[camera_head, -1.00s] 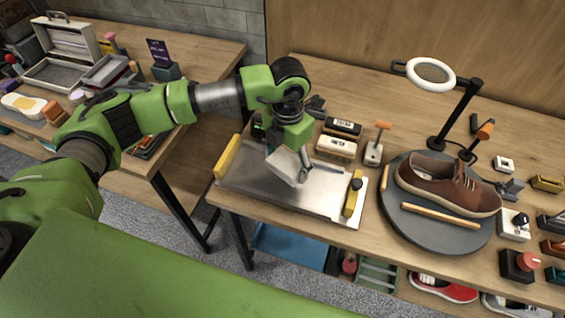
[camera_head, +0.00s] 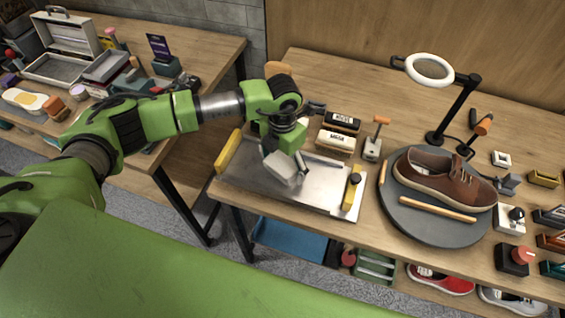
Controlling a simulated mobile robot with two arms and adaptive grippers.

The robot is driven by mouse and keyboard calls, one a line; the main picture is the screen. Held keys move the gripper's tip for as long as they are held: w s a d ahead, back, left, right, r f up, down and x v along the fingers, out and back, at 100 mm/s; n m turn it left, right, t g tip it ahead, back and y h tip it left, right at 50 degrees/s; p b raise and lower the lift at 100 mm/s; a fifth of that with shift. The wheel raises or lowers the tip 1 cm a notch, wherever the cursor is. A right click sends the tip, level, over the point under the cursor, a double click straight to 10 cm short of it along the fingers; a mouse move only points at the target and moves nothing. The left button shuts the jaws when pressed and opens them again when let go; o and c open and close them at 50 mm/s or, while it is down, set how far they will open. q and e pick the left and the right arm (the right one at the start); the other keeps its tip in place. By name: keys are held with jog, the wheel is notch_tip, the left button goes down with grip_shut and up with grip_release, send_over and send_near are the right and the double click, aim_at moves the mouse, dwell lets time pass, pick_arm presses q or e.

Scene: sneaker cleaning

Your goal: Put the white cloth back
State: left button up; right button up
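The white cloth (camera_head: 284,169) is a small whitish folded piece over the middle of the metal tray (camera_head: 322,186) on the right-hand table. My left gripper (camera_head: 283,158) points down and appears shut on the cloth; its fingers sit close against it and partly hide it. I cannot tell whether the cloth touches the tray. My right gripper is not in view.
Yellow-handled tools (camera_head: 228,152) and (camera_head: 352,190) lie at the tray's ends. Two labelled brushes (camera_head: 335,142) stand behind it. A brown shoe (camera_head: 445,180) rests on a round grey turntable (camera_head: 428,228) at right, near a ring lamp (camera_head: 429,69).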

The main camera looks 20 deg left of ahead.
aim_at(283, 164)
pick_arm(q)
jog(key=shift+r, duration=0.1)
jog(key=shift+r, duration=0.2)
notch_tip(283, 164, up, 12)
jog(key=b, duration=0.2)
jog(key=shift+b, duration=0.3)
jog(key=shift+f, duration=0.15)
dwell(1.0)
